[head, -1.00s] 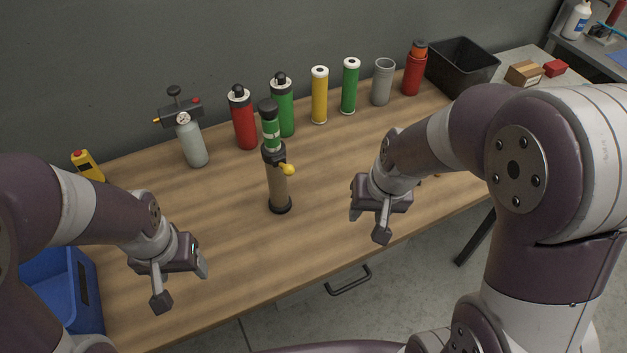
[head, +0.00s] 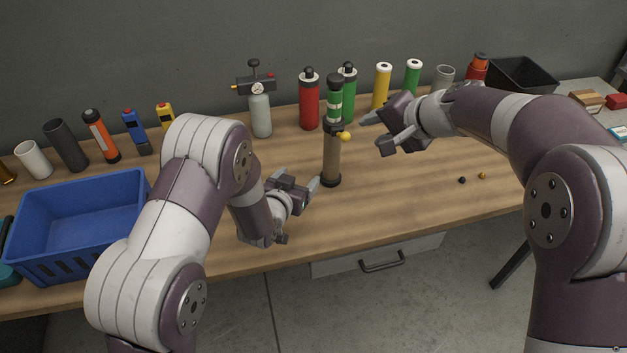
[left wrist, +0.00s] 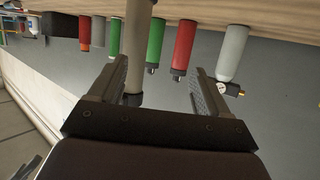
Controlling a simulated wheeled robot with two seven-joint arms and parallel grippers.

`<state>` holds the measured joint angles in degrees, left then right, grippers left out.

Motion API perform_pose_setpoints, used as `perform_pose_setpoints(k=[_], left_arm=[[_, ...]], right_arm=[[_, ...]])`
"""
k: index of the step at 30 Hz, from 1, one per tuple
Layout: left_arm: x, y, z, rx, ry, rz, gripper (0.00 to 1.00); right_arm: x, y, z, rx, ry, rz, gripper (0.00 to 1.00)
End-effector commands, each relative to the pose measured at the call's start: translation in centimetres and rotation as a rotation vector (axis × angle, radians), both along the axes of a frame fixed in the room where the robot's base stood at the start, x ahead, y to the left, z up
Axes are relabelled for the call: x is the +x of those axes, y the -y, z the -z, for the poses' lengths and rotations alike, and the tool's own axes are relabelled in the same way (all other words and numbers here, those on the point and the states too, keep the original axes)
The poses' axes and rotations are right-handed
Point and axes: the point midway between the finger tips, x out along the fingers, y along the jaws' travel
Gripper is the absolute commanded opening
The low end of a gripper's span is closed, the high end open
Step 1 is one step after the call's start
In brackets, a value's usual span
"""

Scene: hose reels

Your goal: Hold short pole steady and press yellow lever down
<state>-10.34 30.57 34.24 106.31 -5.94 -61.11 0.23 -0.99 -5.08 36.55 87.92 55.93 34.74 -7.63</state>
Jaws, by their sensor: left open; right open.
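The short pole (head: 332,162) stands upright on the table on a dark round base, with a dark collar and a green cylinder (head: 334,100) above it. The yellow lever (head: 345,136) shows as a round knob at the right of the collar. My left gripper (head: 297,213) is open and empty, low at the left front of the pole. In the left wrist view the pole (left wrist: 138,45) appears between its open fingers, nearer the left one; contact cannot be told. My right gripper (head: 377,132) is open, just right of the yellow knob, its fingers pointing left.
Behind the pole stand a grey pump bottle (head: 260,117), a red cylinder (head: 309,103) and several other cylinders. A blue crate (head: 118,222) is at the left. The table front right of the pole is otherwise clear.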

Motion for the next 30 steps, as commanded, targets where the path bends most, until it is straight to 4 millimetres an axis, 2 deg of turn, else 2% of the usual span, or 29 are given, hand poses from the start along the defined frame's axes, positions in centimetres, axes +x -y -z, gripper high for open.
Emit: perform_pose_setpoints(k=[3, 8, 11, 24, 30], left_arm=[[0.3, 2.1, 0.7, -0.062, 0.174, 0.050, 0.77], [-0.2, 3.3, 0.6, -0.114, 0.305, 0.081, 0.77], [0.4, 3.7, 0.5, -0.124, 0.329, 0.086, 0.77], [9.5, 7.1, 0.4, -0.124, 0.331, 0.084, 0.77], [11.4, 7.8, 0.4, -0.123, 0.329, 0.084, 0.77]], right_arm=[[0.0, 0.0, 0.0, 0.000, 0.000, 0.000, 0.43], [0.0, 0.0, 0.0, -0.001, -0.001, 0.000, 0.43], [0.0, 0.0, 0.0, -0.001, -0.001, 0.000, 0.43], [0.0, 0.0, 0.0, -0.001, -0.001, 0.000, 0.43], [0.0, 0.0, 0.0, -0.001, -0.001, 0.000, 0.43]])
